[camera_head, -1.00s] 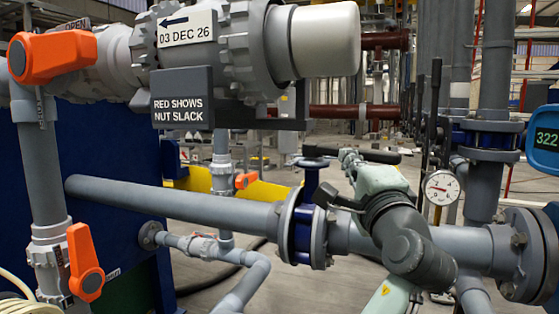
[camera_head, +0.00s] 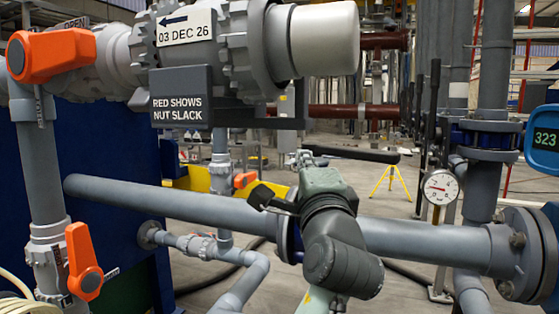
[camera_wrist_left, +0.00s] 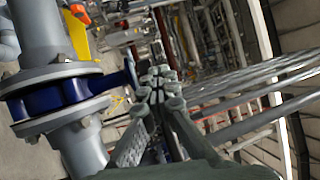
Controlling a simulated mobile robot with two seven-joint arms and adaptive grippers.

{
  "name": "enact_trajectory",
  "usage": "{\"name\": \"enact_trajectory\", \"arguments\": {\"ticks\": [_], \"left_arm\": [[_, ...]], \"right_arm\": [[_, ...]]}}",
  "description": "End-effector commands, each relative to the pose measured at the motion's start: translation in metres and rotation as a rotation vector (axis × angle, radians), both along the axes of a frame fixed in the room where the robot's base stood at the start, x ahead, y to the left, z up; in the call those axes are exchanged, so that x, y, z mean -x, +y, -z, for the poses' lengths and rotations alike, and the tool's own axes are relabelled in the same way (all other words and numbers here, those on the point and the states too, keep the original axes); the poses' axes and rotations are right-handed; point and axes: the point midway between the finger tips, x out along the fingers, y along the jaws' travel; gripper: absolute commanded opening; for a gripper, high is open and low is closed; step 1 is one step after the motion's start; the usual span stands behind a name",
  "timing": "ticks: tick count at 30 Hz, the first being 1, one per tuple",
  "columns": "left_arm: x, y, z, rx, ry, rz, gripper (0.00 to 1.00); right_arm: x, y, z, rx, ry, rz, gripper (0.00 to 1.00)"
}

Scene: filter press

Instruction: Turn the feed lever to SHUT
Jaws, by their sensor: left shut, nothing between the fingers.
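A black lever handle (camera_head: 360,154) extends to the right, nearly level, above a blue valve body (camera_head: 290,240) on the thick grey pipe; I take it as the feed lever, but no label on it is readable. My left gripper (camera_head: 305,158) is shut and empty. It is at the lever's left end, in front of the valve stem, and hides the stem and most of the valve. I cannot tell whether it touches the lever. In the left wrist view the shut fingertips (camera_wrist_left: 160,82) are beside the blue valve (camera_wrist_left: 65,98). My right gripper is out of view.
Orange handles (camera_head: 50,55) and (camera_head: 84,262) stand on the left pipe, the upper one near an OPEN label. A large grey union (camera_head: 240,45) hangs above. A pressure gauge (camera_head: 440,187) and an upright black lever (camera_head: 431,110) stand at right. Open floor lies behind the pipe.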

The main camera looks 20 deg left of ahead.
Motion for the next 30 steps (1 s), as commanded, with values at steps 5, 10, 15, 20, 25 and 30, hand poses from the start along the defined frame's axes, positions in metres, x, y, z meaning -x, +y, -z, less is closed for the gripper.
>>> {"name": "enact_trajectory", "arguments": {"ticks": [5, 10, 15, 20, 25, 30], "left_arm": [[0.002, 0.015, 0.001, -0.001, 0.000, -0.001, 0.00], [0.003, 0.028, 0.000, -0.001, 0.000, 0.000, 0.00], [0.003, 0.038, 0.000, -0.001, 0.000, 0.000, 0.00], [0.003, 0.043, 0.000, -0.001, 0.000, 0.000, 0.00], [0.003, 0.045, 0.000, -0.001, 0.000, 0.000, 0.00], [0.003, 0.045, 0.000, -0.001, 0.000, 0.000, 0.00]], "right_arm": [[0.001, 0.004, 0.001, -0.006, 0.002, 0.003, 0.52], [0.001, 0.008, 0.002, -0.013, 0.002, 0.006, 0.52], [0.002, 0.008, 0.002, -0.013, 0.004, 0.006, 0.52], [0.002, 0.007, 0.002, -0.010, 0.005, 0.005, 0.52], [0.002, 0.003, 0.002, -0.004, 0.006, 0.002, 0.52], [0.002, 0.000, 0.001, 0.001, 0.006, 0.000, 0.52]]}}
